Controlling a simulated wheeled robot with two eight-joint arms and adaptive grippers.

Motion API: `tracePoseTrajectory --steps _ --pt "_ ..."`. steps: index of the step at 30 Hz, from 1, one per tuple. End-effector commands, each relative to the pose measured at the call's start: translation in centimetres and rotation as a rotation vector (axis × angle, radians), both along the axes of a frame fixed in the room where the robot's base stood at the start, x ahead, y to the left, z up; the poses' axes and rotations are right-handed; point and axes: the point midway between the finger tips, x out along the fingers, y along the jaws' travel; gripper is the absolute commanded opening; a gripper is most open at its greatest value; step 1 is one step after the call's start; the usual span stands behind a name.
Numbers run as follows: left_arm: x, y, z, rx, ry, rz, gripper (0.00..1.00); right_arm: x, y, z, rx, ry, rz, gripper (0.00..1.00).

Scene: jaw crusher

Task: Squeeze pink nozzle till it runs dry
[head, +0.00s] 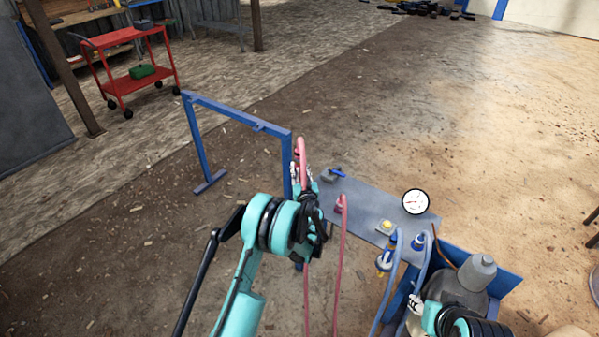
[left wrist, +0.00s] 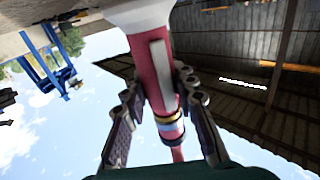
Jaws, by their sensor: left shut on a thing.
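The pink nozzle (head: 301,150) stands up out of my left gripper (head: 301,173) in the head view, beside the blue frame's right post. In the left wrist view the nozzle (left wrist: 160,75) is a pink-red tube with a pale lever strip and a gold-and-blue band. The two fingers of my left gripper (left wrist: 161,92) close on it from both sides. A pink hose (head: 340,250) runs down from the bench panel. The nozzle's outlet and any flow cannot be made out. My right gripper (head: 414,303) shows small at lower right by the grey machine; its fingers are unclear.
A grey panel (head: 365,208) carries a pressure gauge (head: 415,202), a yellow button (head: 386,226) and blue hoses (head: 388,285). A blue frame (head: 235,113) stands behind my left arm. A red cart (head: 130,68) is far left. The floor at right is open.

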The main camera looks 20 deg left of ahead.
Motion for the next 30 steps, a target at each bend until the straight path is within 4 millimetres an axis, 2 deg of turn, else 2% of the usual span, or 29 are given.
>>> tracePoseTrajectory --steps 1,3,11,16,30 --pt "-0.1 0.0 1.1 0.002 -0.002 0.000 0.00 0.0 0.0 0.2 0.000 0.000 0.000 0.40" --pt "-0.1 0.0 1.7 0.004 -0.005 0.000 0.00 0.0 0.0 0.2 0.000 0.000 0.000 0.40" --pt "-0.1 0.0 1.6 0.005 -0.005 0.000 0.00 0.0 0.0 0.1 0.000 0.000 0.000 0.40" --pt "-0.1 0.0 1.5 0.005 -0.005 0.000 0.00 0.0 0.0 -0.6 0.000 0.000 0.000 0.40" --pt "-0.1 0.0 -2.6 0.005 -0.005 0.001 0.00 0.0 0.0 -4.4 0.000 0.000 0.000 0.40"
